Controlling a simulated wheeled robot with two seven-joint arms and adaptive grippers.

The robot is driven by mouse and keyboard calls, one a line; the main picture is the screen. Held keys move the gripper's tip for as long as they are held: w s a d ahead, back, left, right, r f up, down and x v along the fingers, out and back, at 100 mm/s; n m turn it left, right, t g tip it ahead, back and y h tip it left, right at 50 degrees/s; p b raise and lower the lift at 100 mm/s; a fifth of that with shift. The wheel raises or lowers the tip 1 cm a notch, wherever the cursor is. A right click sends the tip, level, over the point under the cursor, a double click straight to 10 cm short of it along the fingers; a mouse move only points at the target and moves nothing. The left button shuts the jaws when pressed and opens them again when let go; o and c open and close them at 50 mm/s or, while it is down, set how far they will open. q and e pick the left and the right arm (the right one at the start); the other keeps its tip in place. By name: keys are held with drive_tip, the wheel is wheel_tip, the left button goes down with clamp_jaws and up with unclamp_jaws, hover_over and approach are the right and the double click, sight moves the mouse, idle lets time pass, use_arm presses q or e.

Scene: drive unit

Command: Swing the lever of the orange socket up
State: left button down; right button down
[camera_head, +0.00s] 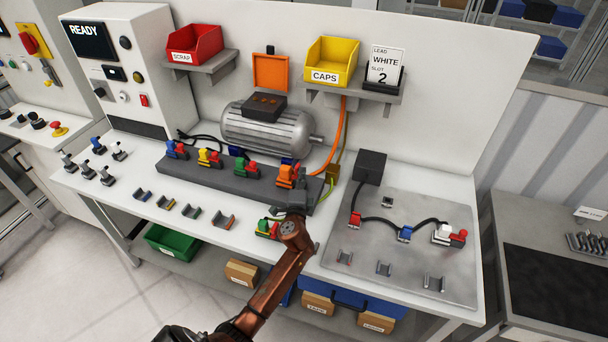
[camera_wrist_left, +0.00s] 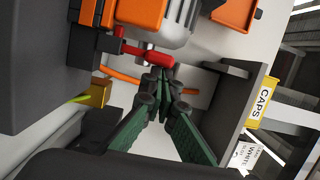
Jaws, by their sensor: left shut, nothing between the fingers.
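The orange socket (camera_head: 285,175) stands at the right end of the dark grey block, with its red lever (camera_head: 298,171) on its right side. In the left wrist view the orange socket body (camera_wrist_left: 140,12) is at the top and the red lever (camera_wrist_left: 148,51) sticks out to the right. My left gripper (camera_head: 301,188) is just in front of that socket and partly hides the block's end. In the wrist view its green fingers (camera_wrist_left: 158,82) are shut and empty, with the tips close by the lever's end. I cannot tell whether they touch. My right gripper is not in view.
Blue, yellow and green sockets (camera_head: 209,157) share the block (camera_head: 225,185). A motor (camera_head: 265,130) stands behind it, with an orange cable (camera_head: 340,130). A grey plate (camera_head: 400,255) with wired connectors lies right. The yellow CAPS bin (camera_head: 331,62) is on a shelf above.

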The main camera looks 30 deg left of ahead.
use_arm(q)
drive_tip(key=shift+a+f, duration=0.1)
idle(0.3)
drive_tip(key=s+d, duration=0.8)
drive_tip(key=shift+d+b, duration=0.25)
drive_tip(key=shift+b, duration=0.05)
drive_tip(key=shift+f, duration=0.1)
